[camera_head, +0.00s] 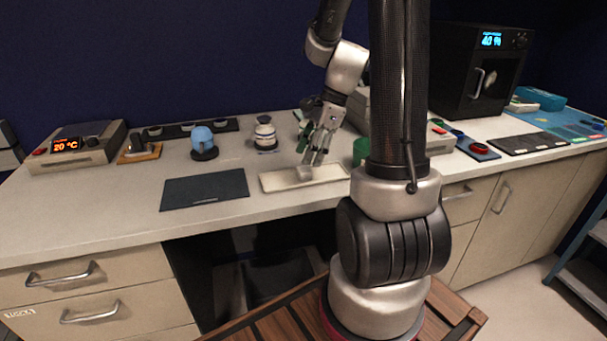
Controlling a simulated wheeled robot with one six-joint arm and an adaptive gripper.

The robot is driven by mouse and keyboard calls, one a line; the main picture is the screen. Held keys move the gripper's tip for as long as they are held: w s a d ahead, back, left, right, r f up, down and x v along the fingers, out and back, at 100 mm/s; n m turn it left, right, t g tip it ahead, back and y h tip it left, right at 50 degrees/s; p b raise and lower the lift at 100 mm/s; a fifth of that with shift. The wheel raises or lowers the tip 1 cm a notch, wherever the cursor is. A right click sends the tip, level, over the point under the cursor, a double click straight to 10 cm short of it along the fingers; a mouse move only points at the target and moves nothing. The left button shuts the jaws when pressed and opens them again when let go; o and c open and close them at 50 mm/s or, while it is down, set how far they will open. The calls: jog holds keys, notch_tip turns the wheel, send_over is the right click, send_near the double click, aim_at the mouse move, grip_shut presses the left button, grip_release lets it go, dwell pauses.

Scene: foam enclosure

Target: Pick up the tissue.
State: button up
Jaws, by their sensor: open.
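A small pale, crumpled-looking piece, which looks like the tissue (304,173), lies on a shallow cream tray (275,182) on the bench. It is small in the view, so its shape is not clear. My gripper (315,160) points down over the tray, its open fingers just above and to the right of the pale piece. Whether the fingertips touch it cannot be told. My upright arm link hides part of the bench to the right of the tray.
A dark mat (204,189) lies left of the tray. A white jar (265,134) and a blue-topped device (203,142) stand behind. A green cylinder (361,151) is close on the right. A heater-like box (77,148) is far left, a black oven (481,70) at right.

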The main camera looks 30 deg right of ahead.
aim_at(303, 169)
jog(key=x, duration=0.4)
jog(key=shift+f, duration=0.4)
jog(key=shift+c, duration=0.4)
jog(key=shift+c, duration=1.4)
jog(key=shift+w+r, duration=0.1)
